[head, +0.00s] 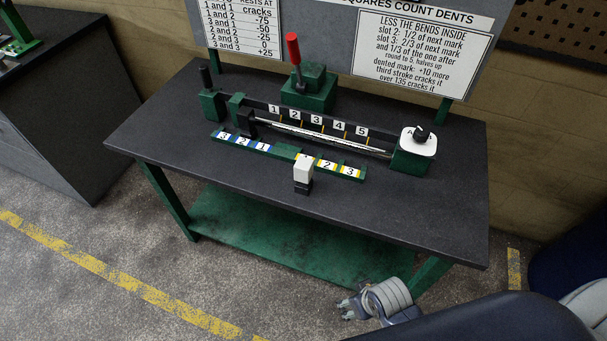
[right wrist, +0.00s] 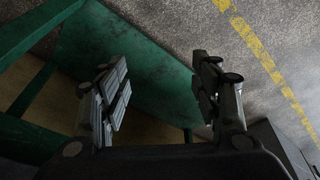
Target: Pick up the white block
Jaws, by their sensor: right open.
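My right gripper (head: 345,307) is low in front of the table, below the tabletop and well apart from the block. In the right wrist view my right gripper (right wrist: 160,95) has its two fingers wide apart with nothing between them. The block is not in the right wrist view. My left gripper is in neither view.
The table (head: 400,221) carries a green jack with a red-tipped lever (head: 293,50), a numbered rail and a white-topped knob box (head: 418,141). A green lower shelf (head: 290,240) lies under it. The front right of the tabletop is clear. Sign boards stand behind.

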